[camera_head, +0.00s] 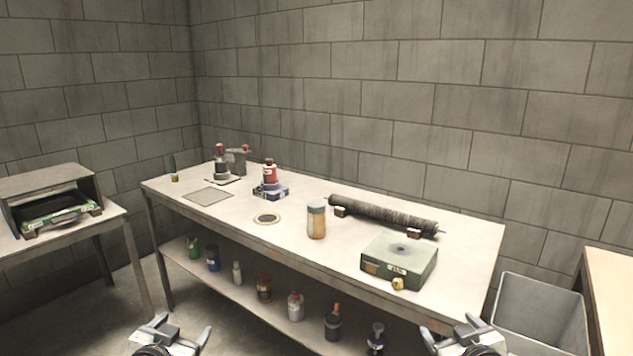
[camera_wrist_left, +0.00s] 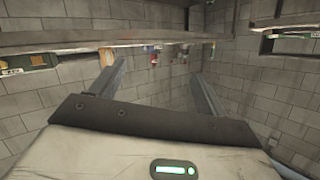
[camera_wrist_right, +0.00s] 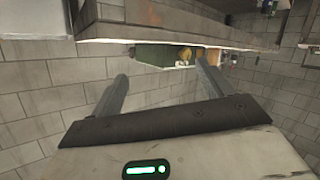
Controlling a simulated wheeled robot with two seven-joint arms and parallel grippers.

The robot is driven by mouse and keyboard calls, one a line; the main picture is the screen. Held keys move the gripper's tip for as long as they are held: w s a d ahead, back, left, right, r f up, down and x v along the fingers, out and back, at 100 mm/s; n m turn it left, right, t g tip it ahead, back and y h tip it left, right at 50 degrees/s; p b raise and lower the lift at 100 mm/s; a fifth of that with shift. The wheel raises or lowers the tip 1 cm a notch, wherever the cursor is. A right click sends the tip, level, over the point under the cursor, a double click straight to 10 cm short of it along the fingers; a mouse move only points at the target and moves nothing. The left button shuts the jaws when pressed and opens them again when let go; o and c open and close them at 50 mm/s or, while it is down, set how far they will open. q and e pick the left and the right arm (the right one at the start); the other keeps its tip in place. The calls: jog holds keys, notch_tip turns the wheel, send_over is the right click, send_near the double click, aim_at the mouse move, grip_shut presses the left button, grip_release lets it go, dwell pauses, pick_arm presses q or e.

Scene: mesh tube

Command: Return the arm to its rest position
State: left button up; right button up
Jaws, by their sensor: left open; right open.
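My left gripper (camera_head: 168,335) is at the bottom left of the head view, in front of the workbench and apart from it. Its jaws are open and empty, and its two fingers stand wide apart in the left wrist view (camera_wrist_left: 150,85). My right gripper (camera_head: 464,333) is at the bottom right of the head view, in front of the bench's right part. It is also open and empty, with a clear gap between its fingers in the right wrist view (camera_wrist_right: 160,88). A dark mesh tube (camera_head: 385,214) lies on small blocks at the back right of the workbench (camera_head: 225,232).
A green box (camera_head: 400,262) and a jar (camera_head: 316,220) stand on the bench, with bottles further left. Several bottles line the lower shelf (camera_head: 222,285). A grey bin (camera_head: 540,312) stands at the right. A side table at the left holds an open metal box (camera_head: 50,188).

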pick_arm(q)
jog(key=s+d+f+g+h, duration=0.1)
jog(key=s+d+f, duration=0.2)
jog(key=s, duration=0.6)
jog(key=s+d+f+g+h, duration=0.1)
jog(key=s+d+f, duration=0.3)
jog(key=s, duration=0.5)
jog(key=s+d+f+g+h, duration=0.1)
jog(key=s+d+f+g, duration=0.1)
jog(key=s+d, duration=0.3)
jog(key=s+f, duration=0.1)
jog(key=s, duration=0.3)
jog(key=shift+s+d+f+n, duration=0.15)
jog(key=shift+s+n, duration=0.25)
pick_arm(e)
jog(key=s+a+f+g+y, duration=0.1)
jog(key=s+a+f, duration=0.2)
jog(key=s, duration=0.6)
jog(key=s+a+f+g+y, duration=0.1)
jog(key=s+a+f, duration=0.2)
jog(key=s, duration=0.6)
jog(key=s+a+f+g+y, duration=0.1)
jog(key=s+a+f, duration=0.3)
jog(key=s, duration=0.5)
jog(key=shift+s+a+m+g, duration=0.4)
jog(key=shift+a+g, duration=0.1)
jog(key=shift+a, duration=0.65)
jog(key=shift+f, duration=0.1)
